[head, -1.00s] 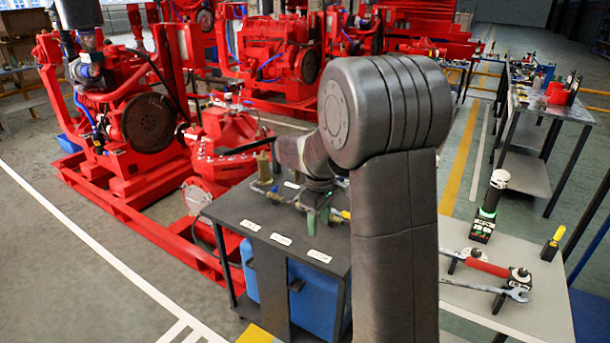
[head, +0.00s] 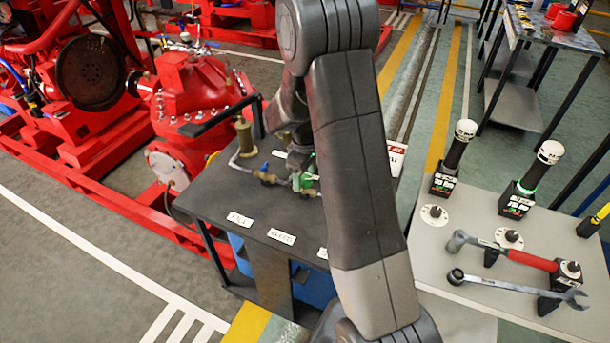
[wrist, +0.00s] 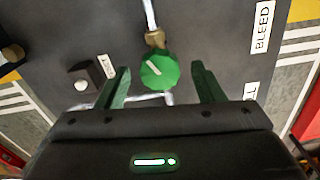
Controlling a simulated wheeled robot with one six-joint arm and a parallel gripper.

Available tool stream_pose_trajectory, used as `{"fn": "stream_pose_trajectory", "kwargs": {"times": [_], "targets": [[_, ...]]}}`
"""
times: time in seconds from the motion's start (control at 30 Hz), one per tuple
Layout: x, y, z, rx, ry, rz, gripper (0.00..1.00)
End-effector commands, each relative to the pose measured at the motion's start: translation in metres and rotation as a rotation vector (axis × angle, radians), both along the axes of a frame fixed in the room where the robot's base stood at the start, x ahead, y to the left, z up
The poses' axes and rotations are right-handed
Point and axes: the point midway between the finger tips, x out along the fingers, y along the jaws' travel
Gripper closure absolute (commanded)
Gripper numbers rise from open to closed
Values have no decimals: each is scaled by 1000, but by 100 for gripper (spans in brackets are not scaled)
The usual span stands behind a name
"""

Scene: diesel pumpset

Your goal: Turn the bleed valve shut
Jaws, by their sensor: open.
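A green round knob (wrist: 158,71) with a white line across its top sits on a brass fitting at the end of a thin pipe in the wrist view. A BLEED label (wrist: 262,27) lies on the dark bench top to its right; the knob seems to be the bleed valve. My gripper (wrist: 160,68) is open, with one green finger on each side of the knob. Gaps show between the fingers and the knob. In the head view my arm hides much of this spot; a patch of green (head: 305,180) shows beside it, knob or finger, I cannot tell.
The dark bench (head: 262,208) carries brass fittings, a tan cylinder (head: 245,138) and label plates. A red pump (head: 190,90) stands close behind it. A grey table (head: 455,232) at right holds a red-handled tool (head: 525,258), a wrench (head: 510,284) and two dark, white-topped posts.

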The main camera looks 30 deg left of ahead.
Motion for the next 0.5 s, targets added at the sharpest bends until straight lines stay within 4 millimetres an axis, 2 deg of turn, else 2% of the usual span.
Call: {"fn": "stream_pose_trajectory", "kwargs": {"times": [0.37, 0.5], "targets": [[0, 0, -6, 0, 0, 0, 38], [0, 0, -6, 0, 0, 0, 64]]}}
